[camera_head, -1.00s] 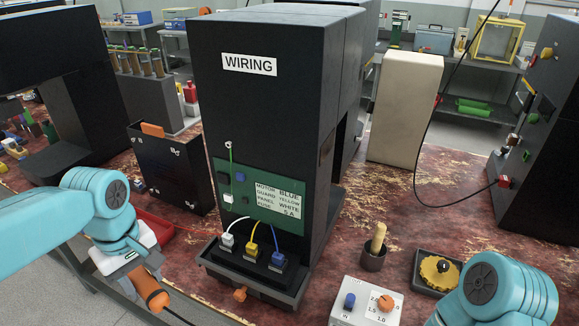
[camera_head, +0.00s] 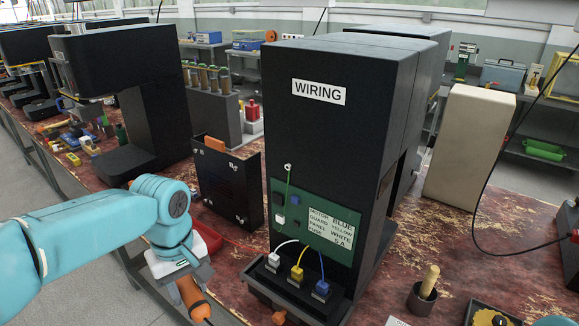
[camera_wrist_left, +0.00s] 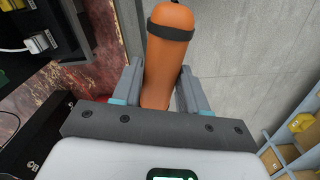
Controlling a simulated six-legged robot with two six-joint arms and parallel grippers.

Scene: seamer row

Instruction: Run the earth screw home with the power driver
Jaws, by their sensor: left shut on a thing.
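The power driver (camera_head: 196,302) has an orange body with a dark band; it also shows in the left wrist view (camera_wrist_left: 165,60). My left gripper (camera_head: 184,278) is shut around it, one finger on each side, and holds it beyond the bench's front edge, left of the black WIRING housing (camera_head: 340,150). The driver's bit is not clear to see. A small pale screw head (camera_head: 288,167) sits on the housing's front, at the top end of a green wire (camera_head: 288,190). How deep it sits I cannot tell. My right gripper is out of view.
A green panel (camera_head: 283,222) with a label carries white, yellow and blue plugs below it. A black box with an orange tab (camera_head: 215,144) stands left of the housing, near a red tray (camera_head: 207,238). A cup with a wooden handle (camera_head: 421,299) stands right.

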